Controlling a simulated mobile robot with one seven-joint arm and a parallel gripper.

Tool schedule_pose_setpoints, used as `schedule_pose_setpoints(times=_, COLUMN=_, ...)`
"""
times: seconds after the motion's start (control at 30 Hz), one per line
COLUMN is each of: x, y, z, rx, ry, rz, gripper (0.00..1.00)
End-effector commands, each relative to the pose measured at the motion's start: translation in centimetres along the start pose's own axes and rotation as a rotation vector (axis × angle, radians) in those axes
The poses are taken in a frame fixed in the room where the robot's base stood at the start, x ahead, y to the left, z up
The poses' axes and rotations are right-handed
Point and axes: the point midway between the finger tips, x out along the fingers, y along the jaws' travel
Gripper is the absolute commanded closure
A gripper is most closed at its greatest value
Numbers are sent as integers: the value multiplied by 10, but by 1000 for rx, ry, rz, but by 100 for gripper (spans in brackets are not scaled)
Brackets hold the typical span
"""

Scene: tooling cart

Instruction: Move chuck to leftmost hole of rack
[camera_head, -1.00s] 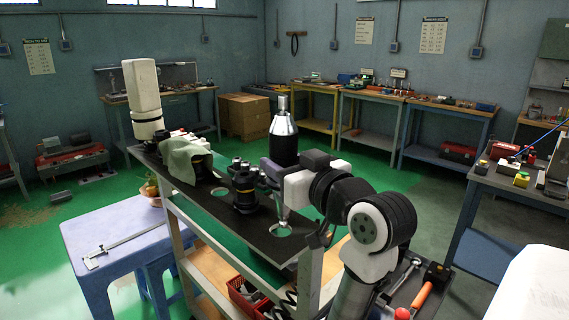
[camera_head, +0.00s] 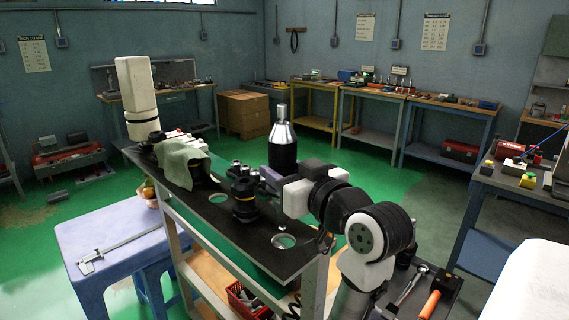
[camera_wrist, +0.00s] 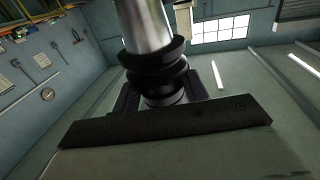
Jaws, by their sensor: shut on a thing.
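The chuck (camera_head: 283,148), with a silver cone top and a black lower body, stands upright above the right part of the rack in the head view. My gripper (camera_head: 272,180) is shut on it, though the fingers are partly hidden by my own wrist. The wrist view shows a silver cylinder and black ringed flange of the chuck (camera_wrist: 155,58) between the jaws. The rack (camera_head: 262,241) is a black plate on a cart with round holes. One open hole is near its right end, another left of the black holder.
A green cloth (camera_head: 182,160) drapes over something at the left, beside a tall white object (camera_head: 137,95). A blue stool (camera_head: 110,240) with a caliper stands left of the cart. Workbenches line the walls.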

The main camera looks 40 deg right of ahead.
Motion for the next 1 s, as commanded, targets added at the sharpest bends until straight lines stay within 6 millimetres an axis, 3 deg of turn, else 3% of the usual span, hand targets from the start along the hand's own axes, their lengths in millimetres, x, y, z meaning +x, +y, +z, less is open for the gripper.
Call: schedule_pose_setpoints(times=1.0, x=-1, y=0, z=58, rx=-3, ry=7, rz=1, gripper=97)
